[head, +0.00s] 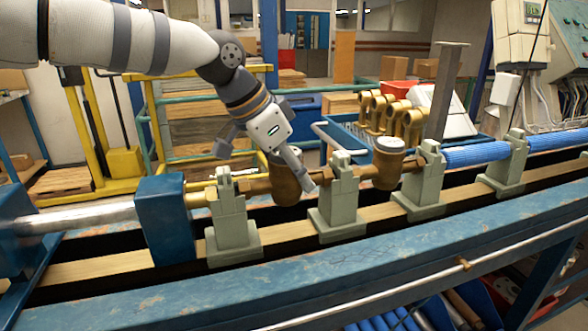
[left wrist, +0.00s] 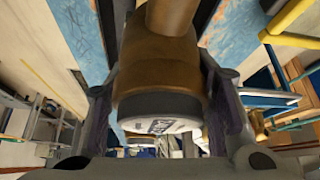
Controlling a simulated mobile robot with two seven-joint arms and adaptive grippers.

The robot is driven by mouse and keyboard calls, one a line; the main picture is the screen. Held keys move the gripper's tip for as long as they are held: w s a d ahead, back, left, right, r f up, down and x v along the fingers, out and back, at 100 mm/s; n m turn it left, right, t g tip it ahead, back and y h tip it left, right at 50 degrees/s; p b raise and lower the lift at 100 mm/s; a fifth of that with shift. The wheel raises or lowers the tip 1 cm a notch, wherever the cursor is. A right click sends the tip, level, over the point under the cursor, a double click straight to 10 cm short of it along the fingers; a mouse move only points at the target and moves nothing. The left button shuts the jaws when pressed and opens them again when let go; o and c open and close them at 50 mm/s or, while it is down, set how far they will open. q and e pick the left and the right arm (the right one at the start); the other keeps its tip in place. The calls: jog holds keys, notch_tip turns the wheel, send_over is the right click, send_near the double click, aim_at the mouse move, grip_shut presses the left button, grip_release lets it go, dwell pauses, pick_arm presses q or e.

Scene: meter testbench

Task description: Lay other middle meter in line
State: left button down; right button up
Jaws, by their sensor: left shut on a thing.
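My left gripper (head: 265,158) is shut on a brown-bronze meter (head: 286,182). In the left wrist view the meter (left wrist: 158,75) sits between the two fingers (left wrist: 165,105), its dark rim and pale lettered face toward the camera. In the head view the held meter is between the first green stand (head: 232,225) and the second green stand (head: 340,205), at about pipe height; a finger hides part of it. I cannot tell whether it rests on the stands. Another meter (head: 388,165) with a grey lid sits upright between the second stand and the third stand (head: 422,190). My right gripper is not in view.
A blue block (head: 165,220) with a brass pipe end stands left of the line. A blue ribbed hose (head: 478,154) runs from the third stand to the right stand (head: 508,165). Behind, a blue tray (head: 350,143) borders several brass parts (head: 408,118). The front bench rail (head: 330,275) is clear.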

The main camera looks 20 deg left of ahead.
pick_arm(q)
jog(key=shift+f, duration=0.15)
dwell(0.6)
jog(key=c, duration=0.9)
grip_release()
jog(key=shift+o, duration=1.1)
jog(key=shift+f, duration=0.15)
jog(key=shift+r, duration=4.65)
